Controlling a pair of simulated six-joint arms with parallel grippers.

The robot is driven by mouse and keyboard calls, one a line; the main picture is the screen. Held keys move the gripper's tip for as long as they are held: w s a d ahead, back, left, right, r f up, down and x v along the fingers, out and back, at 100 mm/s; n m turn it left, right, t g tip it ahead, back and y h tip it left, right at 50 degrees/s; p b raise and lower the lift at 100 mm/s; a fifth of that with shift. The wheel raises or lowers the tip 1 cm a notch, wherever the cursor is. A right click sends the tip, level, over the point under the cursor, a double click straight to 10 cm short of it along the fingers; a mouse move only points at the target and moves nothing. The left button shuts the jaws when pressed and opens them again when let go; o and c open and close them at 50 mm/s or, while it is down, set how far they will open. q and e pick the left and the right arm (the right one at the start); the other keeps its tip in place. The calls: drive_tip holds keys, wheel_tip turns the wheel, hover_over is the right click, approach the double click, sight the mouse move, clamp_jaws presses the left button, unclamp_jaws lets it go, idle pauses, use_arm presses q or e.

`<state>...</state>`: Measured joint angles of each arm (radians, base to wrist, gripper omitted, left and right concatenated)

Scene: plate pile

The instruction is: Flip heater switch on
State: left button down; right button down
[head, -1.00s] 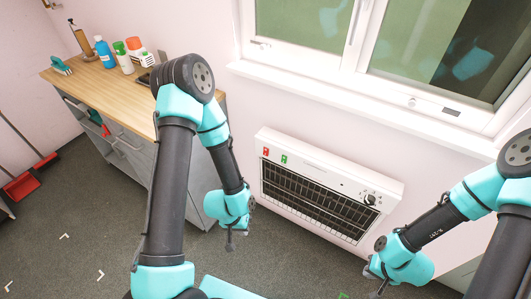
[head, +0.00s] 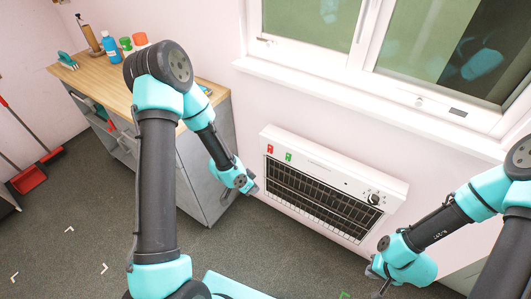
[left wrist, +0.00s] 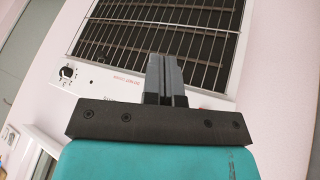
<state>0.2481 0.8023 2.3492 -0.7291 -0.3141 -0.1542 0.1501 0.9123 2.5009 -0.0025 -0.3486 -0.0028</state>
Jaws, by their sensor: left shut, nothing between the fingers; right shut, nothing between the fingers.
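The white wall heater (head: 334,165) hangs below the window, with a dark grille. A red switch (head: 270,149) and a green switch (head: 289,157) sit at the left of its top panel, and a dark knob (head: 373,199) at the right. My left gripper (head: 251,189) is shut and empty, just left of the heater's lower left side in the head view. In the left wrist view the shut fingers (left wrist: 166,80) overlap the heater's panel and grille; the knob (left wrist: 68,72) shows, but neither coloured switch does. My right gripper (head: 380,284) is shut and empty, below the heater's right end.
A grey cabinet with a wooden top (head: 88,70) stands at the left, with bottles (head: 111,48) on it. The window sill (head: 370,108) juts out above the heater. A red dustpan (head: 29,179) is at the far left. The floor in front is mostly clear.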

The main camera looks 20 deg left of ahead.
sight(270, 149)
use_arm(q)
drive_tip(key=w+a+r+m+t, duration=0.1)
drive_tip(key=w+a+r+m, duration=0.6)
drive_tip(key=m, duration=0.5)
drive_tip(key=w+r, duration=0.2)
drive_tip(key=w, duration=0.1)
drive_tip(key=shift+w+a+r, duration=0.15)
drive_tip(key=shift+w+r, duration=0.2)
drive_tip(key=shift+w+d+f, duration=0.9)
drive_tip(key=shift+w+f, duration=0.35)
drive_tip(key=shift+f, duration=0.2)
drive_tip(key=shift+w+d+f, duration=0.85)
drive_tip(key=shift+w+f, duration=0.4)
drive_tip(key=shift+f, duration=0.2)
drive_tip(key=shift+w+d+f, duration=0.9)
drive_tip(key=shift+w+f, duration=0.35)
drive_tip(key=shift+f, duration=0.2)
drive_tip(key=shift+d, duration=0.1)
